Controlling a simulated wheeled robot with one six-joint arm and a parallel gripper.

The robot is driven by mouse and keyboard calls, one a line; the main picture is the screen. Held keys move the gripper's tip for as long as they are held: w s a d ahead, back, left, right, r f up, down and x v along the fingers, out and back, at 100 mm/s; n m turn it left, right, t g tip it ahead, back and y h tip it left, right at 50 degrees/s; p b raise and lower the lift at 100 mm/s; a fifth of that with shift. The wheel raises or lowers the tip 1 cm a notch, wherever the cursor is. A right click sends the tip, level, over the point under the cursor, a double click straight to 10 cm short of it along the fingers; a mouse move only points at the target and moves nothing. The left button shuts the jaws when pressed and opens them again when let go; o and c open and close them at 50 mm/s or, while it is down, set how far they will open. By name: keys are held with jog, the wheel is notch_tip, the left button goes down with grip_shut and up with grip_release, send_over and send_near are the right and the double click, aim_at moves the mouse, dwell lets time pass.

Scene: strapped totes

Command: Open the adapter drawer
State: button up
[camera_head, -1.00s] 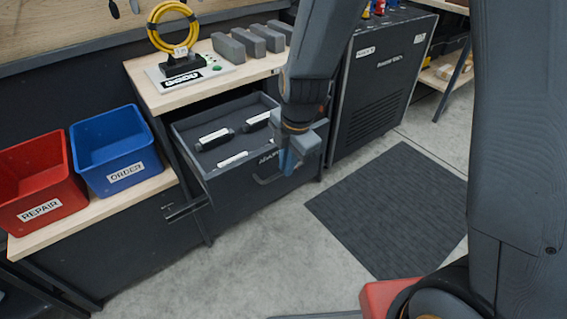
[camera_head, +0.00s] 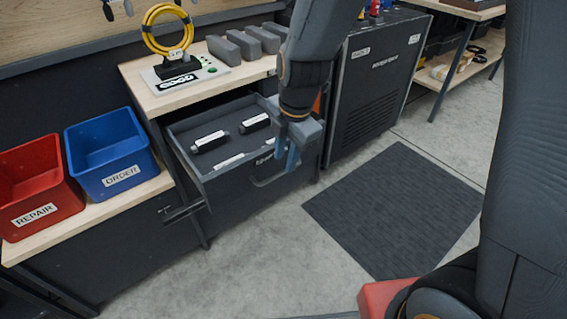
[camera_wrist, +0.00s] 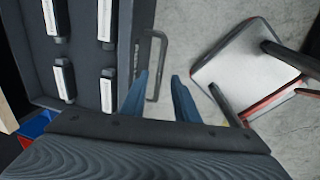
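The adapter drawer (camera_head: 246,172) under the wooden bench is pulled out, with its inside showing. Several black adapters with white labels lie in it, one of them an adapter (camera_head: 210,141) near the left. The drawer's bar handle (camera_head: 268,182) is on its front. My gripper (camera_head: 285,158) is at the drawer front, by the handle's right end. In the wrist view my gripper (camera_wrist: 159,76) has its blue fingers apart, with the handle (camera_wrist: 163,60) showing in the gap between them. I cannot tell whether a finger touches it. The drawer (camera_wrist: 125,50) fills the left there.
Red REPAIR (camera_head: 40,190) and blue ORDER (camera_head: 108,155) bins stand on a lower bench at left. A yellow cable coil (camera_head: 168,30) stands on the bench above the drawer. A dark cabinet (camera_head: 375,85) is at right. A dark mat (camera_head: 390,210) lies on clear floor.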

jog(key=shift+s+d+r, duration=0.1)
jog(key=shift+s+r, duration=0.1)
jog(key=shift+r, duration=0.75)
jog(key=shift+s+d+r, duration=0.1)
jog(key=shift+s+r, duration=0.05)
jog(key=shift+r, duration=0.75)
jog(key=s+d+m, duration=0.5)
jog(key=d+m, duration=0.2)
jog(key=m, duration=0.5)
jog(key=s+d+m+g+h, duration=0.1)
jog(key=s+d+m, duration=0.5)
jog(key=m, duration=0.6)
jog(key=shift+s+d+f+m+g, duration=0.15)
jog(key=shift+s+d+m+g, duration=0.2)
jog(key=shift+d, duration=0.35)
jog(key=shift+w, duration=0.15)
